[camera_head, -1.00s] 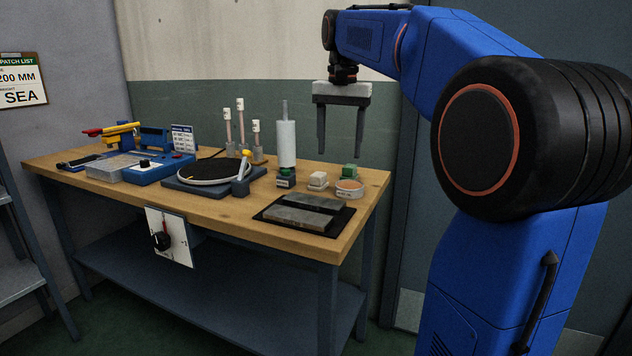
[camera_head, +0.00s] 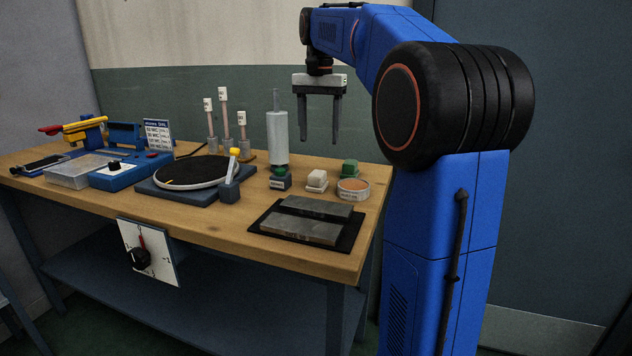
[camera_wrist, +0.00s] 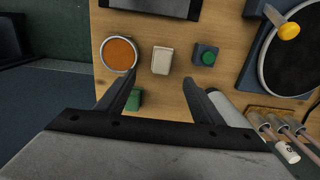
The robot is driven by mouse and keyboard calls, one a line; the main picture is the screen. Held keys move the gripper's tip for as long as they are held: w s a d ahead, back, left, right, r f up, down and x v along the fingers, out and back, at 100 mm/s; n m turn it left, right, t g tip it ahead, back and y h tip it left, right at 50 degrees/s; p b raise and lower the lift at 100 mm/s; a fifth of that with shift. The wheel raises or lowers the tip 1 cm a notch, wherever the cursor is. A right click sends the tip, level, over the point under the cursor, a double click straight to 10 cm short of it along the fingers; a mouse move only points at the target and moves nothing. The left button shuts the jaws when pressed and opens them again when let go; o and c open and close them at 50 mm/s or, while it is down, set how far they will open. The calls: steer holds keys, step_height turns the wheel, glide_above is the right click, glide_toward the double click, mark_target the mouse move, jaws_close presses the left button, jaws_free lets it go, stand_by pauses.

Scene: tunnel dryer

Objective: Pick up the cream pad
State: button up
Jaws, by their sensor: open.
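The cream pad (camera_head: 317,180) is a small pale block standing on the wooden bench, between a dark block with a green top and a round orange-filled dish. It also shows in the wrist view (camera_wrist: 162,60), in the upper middle, beyond my fingertips. My gripper (camera_head: 320,140) points down above the back right of the bench, its two fingers apart with nothing between them. In the wrist view my gripper (camera_wrist: 165,95) is open, and the cream pad lies ahead of the gap between the fingers, apart from both.
A green block (camera_head: 349,169) and the orange dish (camera_head: 353,189) stand close right of the pad. The green-topped block (camera_head: 280,179) and a white cylinder (camera_head: 277,138) stand left. Grey plates on a black mat (camera_head: 262,227) lie in front. A round black plate (camera_head: 190,172) is further left.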

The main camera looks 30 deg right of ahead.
mark_target(317, 172)
step_height(317, 172, down, 7)
steer(key=shift+f, duration=0.1)
steer(key=shift+w+a+f, duration=0.1)
steer(key=shift+f, duration=1.3)
steer(key=shift+w+a+f, duration=0.1)
steer(key=shift+f, duration=1.25)
steer(key=c, duration=1.2)
